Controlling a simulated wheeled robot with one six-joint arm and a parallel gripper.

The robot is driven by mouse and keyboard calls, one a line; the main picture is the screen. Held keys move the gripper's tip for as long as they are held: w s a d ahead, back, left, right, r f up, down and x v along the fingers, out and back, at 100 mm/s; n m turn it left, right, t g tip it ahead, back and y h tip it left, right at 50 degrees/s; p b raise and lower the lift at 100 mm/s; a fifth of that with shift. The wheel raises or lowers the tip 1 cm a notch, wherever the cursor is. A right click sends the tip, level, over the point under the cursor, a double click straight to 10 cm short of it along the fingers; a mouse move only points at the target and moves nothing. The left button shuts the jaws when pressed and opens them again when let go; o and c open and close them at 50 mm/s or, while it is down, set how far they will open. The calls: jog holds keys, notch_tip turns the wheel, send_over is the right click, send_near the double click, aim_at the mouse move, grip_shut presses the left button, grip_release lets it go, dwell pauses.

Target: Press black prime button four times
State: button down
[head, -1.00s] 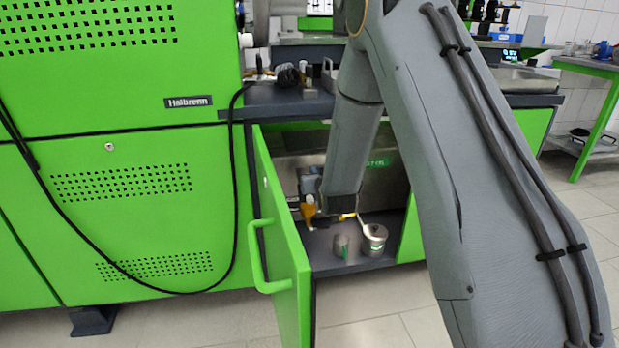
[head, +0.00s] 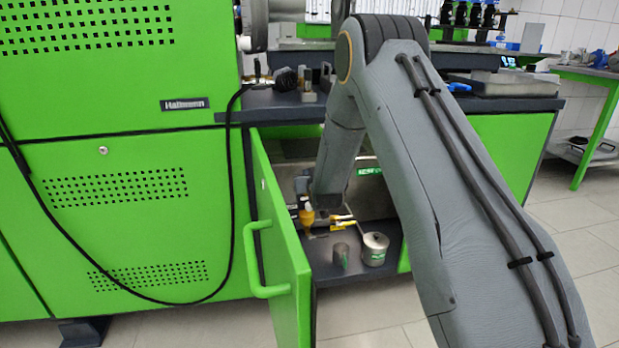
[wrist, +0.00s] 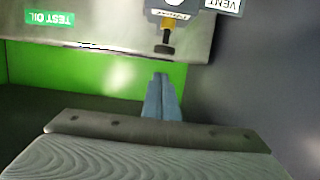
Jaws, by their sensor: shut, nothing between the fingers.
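The black prime button (wrist: 165,49) shows in the wrist view at the top, right of centre. It sits on a short stem with a yellow collar below a grey body with an upside-down label (wrist: 174,15). My gripper (wrist: 161,77) is shut and empty. Its blue-grey fingertips point at the button and appear a little short of it, with a visible gap in the picture. In the head view my arm reaches into the open green cabinet. My fingers and the button cannot be made out there.
A VENT label (wrist: 221,5) is right of the button. A metal panel labelled TEST OIL (wrist: 50,18) is at left. In the cabinet stand a small grey cylinder (head: 340,255) and a metal can (head: 374,250). The open green door (head: 283,245) borders the left side.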

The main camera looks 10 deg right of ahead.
jog(key=shift+f+b, duration=0.3)
jog(key=shift+f, duration=0.9)
jog(key=shift+f, duration=0.1)
jog(key=shift+f, duration=0.95)
jog(key=shift+s, duration=0.1)
notch_tip(320, 180, up, 5)
jog(key=p, duration=0.3)
jog(key=p+v, duration=0.2)
jog(key=v, duration=0.7)
jog(key=shift+s+f, duration=0.2)
jog(key=shift+s, duration=0.2)
